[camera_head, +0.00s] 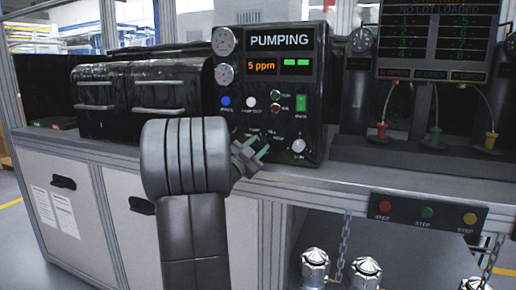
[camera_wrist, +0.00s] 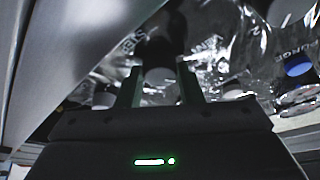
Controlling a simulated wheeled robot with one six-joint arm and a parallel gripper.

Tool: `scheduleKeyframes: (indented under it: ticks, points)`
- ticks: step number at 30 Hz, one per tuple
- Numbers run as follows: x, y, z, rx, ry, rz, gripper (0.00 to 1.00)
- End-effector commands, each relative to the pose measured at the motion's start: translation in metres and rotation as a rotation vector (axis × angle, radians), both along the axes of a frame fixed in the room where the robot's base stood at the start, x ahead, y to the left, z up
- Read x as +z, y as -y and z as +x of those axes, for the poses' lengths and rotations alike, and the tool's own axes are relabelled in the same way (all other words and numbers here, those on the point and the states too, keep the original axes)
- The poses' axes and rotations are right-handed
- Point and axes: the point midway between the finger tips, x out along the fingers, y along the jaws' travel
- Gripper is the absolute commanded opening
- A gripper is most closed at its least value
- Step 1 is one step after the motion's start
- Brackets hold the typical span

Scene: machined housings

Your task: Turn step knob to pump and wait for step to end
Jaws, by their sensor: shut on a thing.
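The black control box (camera_head: 320,95) stands on the bench, with a display (camera_head: 281,39) reading "PUMPING" and an orange "5 ppm" beside two green bars. My gripper (camera_head: 255,152) is at the lower part of the box's front panel, over the step knob, which it mostly hides in the head view. Small labels show around it, too blurred to read fully. In the wrist view, my two fingers (camera_wrist: 160,88) are on either side of the round knob (camera_wrist: 160,76) and shut on it. The knob's pointer direction cannot be made out.
Another knob (camera_head: 298,145) sits right of my gripper, with a blue button (camera_head: 225,100) and a green switch (camera_head: 301,103) above. A button strip (camera_head: 428,212) is on the bench's front edge. Metal-capped cylinders (camera_head: 315,264) stand below.

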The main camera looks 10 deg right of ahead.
Motion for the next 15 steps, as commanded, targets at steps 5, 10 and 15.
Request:
scheduleKeyframes:
  ticks: [5, 10, 15]
  points:
    - [0.0009, -0.0006, 0.0005, 0.001, 0.044, 0.064, 0.11]
    - [0.0007, -0.0007, 0.0006, -0.001, 0.066, 0.098, 0.11]
    - [0.0007, -0.0007, 0.0005, -0.001, 0.073, 0.109, 0.11]
